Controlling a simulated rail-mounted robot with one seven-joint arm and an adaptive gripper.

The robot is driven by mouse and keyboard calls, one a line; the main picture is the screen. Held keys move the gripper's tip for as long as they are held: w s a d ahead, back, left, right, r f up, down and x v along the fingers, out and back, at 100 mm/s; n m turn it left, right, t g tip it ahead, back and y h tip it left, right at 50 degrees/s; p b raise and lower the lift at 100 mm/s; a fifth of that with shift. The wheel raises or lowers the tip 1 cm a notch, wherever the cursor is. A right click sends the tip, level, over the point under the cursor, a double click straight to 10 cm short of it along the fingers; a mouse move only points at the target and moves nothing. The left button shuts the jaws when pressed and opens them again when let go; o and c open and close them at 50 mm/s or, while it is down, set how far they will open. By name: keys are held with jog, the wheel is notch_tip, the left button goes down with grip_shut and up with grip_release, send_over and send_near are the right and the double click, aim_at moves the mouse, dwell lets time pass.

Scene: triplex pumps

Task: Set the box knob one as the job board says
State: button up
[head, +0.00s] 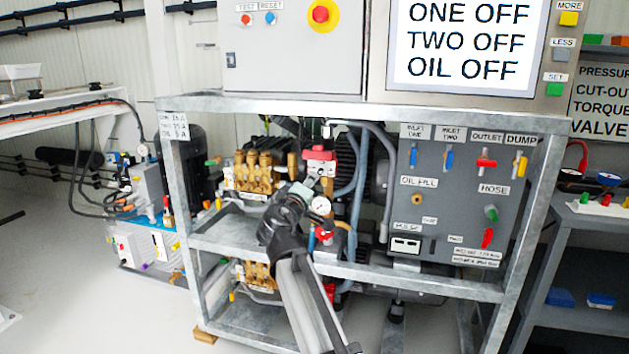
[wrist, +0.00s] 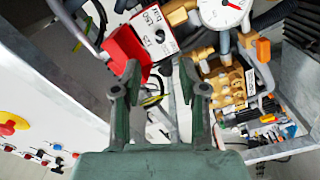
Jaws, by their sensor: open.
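A lit board (head: 468,45) at the top right reads ONE OFF, TWO OFF, OIL OFF. A red box (head: 320,155) with a pale face sits among the pump parts in the upper bay of the frame. In the wrist view a red part (wrist: 127,48) and a white labelled face (wrist: 158,30) with a small dark round spot show just beyond my fingers. I cannot tell which part is box knob one, nor read its setting. My gripper (wrist: 160,82) is open with nothing between its fingers. In the head view my gripper (head: 300,192) is just below the red box.
A round gauge (head: 320,205) and brass pump heads (head: 258,172) are close to my gripper. A grey valve panel (head: 455,190) with coloured handles stands to the right. The steel frame's rails (head: 370,108) border the bay. A red emergency button (head: 320,14) is above.

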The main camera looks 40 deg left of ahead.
jog(key=v, duration=0.3)
jog(key=shift+s, duration=0.15)
jog(key=shift+d, duration=0.15)
